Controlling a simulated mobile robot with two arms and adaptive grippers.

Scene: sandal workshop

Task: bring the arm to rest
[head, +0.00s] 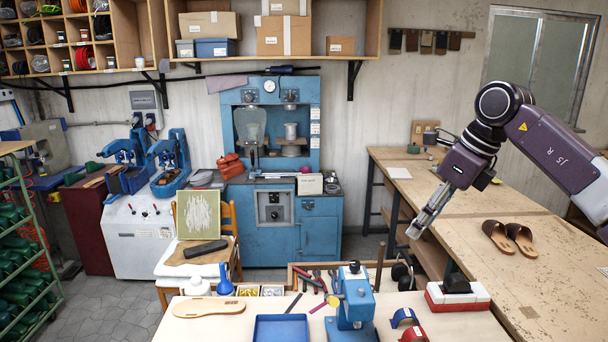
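My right arm comes in from the right edge, raised above the long wooden workbench (470,205). Its gripper (414,233) points down and to the left, over the bench's left edge. It is seen nearly side-on, so I cannot tell whether the fingers are open or shut. I see nothing hanging from it. My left gripper is not in view.
A pair of brown sandals (509,239) lies on the bench, right of the gripper. The near table (440,327) holds a blue press (352,305), a blue tray (281,329) and a red-and-white block (457,297). A blue machine (270,215) stands behind.

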